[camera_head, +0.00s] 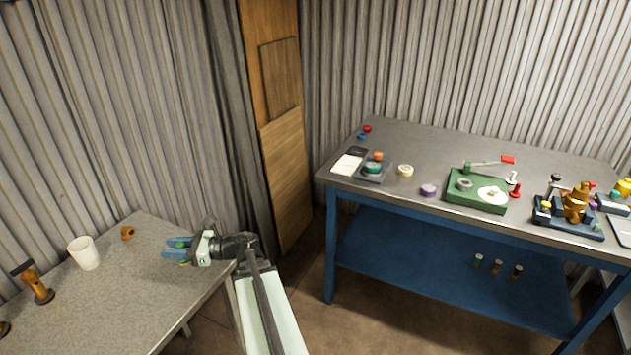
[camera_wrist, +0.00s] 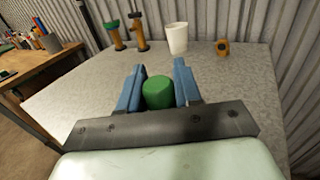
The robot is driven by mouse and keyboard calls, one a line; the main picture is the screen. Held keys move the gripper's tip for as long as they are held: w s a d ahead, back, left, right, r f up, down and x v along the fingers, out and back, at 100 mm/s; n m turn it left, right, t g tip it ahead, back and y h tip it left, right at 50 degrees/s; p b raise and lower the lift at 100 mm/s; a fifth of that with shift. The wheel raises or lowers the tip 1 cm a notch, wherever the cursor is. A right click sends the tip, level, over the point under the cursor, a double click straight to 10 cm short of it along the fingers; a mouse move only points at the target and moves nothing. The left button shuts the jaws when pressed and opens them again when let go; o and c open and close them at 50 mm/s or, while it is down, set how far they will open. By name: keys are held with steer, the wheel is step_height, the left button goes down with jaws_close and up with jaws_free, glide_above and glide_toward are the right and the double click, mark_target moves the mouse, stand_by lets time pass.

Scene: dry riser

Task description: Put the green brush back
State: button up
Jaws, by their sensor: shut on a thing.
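My gripper (camera_head: 178,249) is over the right part of the grey speckled table in the head view. In the wrist view my gripper (camera_wrist: 158,88) has its two blue fingers shut on a green round-ended thing (camera_wrist: 158,93), which looks like the green brush. Only its green end shows there; the rest is hidden. In the head view a bit of green (camera_head: 180,244) shows between the blue fingers. I cannot tell whether it touches the table. A white cup (camera_head: 84,253) stands on the table to the left of my gripper, apart from it.
A brown upright tool (camera_head: 38,287) stands farther left. The blue-legged workbench (camera_head: 440,215) at right holds a green plate device (camera_head: 477,190) and several small parts. The front of the speckled table (camera_head: 130,310) is clear.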

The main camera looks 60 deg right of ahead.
steer(key=s+d+r+m+g+h, duration=0.1)
steer(key=s+d+r+m+h, duration=0.5)
steer(key=s+d, duration=1.1)
steer(key=s+d+r+m+g+h, duration=0.1)
steer(key=s+d+r+m+h, duration=0.15)
steer(key=s+d+h, duration=1.4)
steer(key=s+d+r+m+y, duration=0.25)
steer(key=s+d+m, duration=0.45)
steer(key=d, duration=2)
steer(key=s+d+m+g+h, duration=0.2)
steer(key=s+d+g+h, duration=0.2)
steer(key=s, duration=0.2)
steer(key=shift+w+f, duration=0.15)
steer(key=shift+f, duration=4.6)
steer(key=shift+f, duration=0.15)
steer(key=o, duration=1)
steer(key=shift+o, duration=0.2)
